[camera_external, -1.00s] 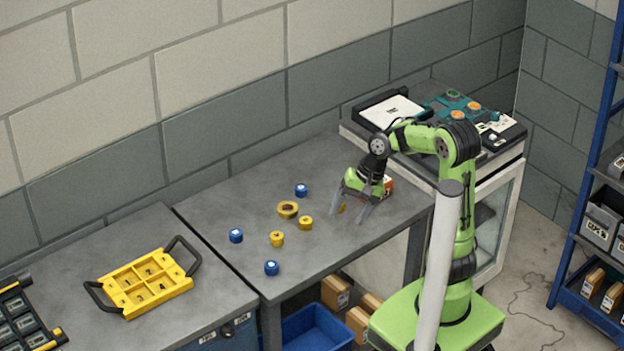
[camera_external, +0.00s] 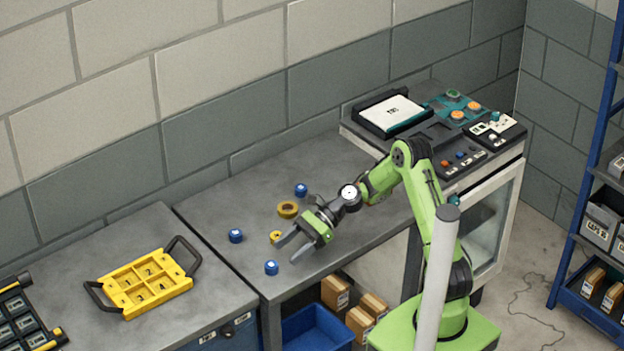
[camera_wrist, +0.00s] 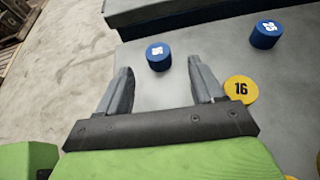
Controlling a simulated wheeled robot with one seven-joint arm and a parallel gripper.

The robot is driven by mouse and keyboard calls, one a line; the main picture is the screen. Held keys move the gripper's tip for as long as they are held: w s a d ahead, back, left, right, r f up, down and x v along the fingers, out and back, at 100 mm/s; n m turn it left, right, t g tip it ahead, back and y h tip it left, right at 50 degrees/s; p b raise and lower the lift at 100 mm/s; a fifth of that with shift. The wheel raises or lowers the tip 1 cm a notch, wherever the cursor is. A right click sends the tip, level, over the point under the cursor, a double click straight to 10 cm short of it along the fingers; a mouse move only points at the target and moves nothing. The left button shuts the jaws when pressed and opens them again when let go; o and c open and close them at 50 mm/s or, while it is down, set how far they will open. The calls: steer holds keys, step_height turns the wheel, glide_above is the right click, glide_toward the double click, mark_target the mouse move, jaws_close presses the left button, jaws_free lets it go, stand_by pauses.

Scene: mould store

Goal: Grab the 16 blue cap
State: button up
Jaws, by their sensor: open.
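A blue cap (camera_external: 271,267) stands near the table's front edge, just beyond my gripper's fingertips. In the wrist view this blue cap (camera_wrist: 159,57) lies ahead, between the lines of the two fingers; its white number is turned and looks like 16, though not clearly legible. My gripper (camera_external: 288,251) is open and empty, low over the table, with fingers toward the cap; its fingers also show in the wrist view (camera_wrist: 160,78). A second blue cap (camera_external: 236,235), numbered about 25 in the wrist view (camera_wrist: 265,34), stands farther left. A third blue cap (camera_external: 301,189) is at the back.
A yellow cap marked 16 (camera_wrist: 241,89) stands close beside my right finger in the wrist view; it also shows externally (camera_external: 275,237). A yellow ring (camera_external: 287,209) lies behind my gripper. A yellow divided tray (camera_external: 147,283) sits on the left bench.

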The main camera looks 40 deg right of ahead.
mark_target(275, 262)
steer(key=b+x, duration=0.2)
steer(key=x, duration=0.3)
steer(key=shift+s+a+f, duration=0.1)
steer(key=shift+a+f, duration=0.15)
steer(key=shift+a, duration=0.1)
steer(key=shift+d, duration=0.1)
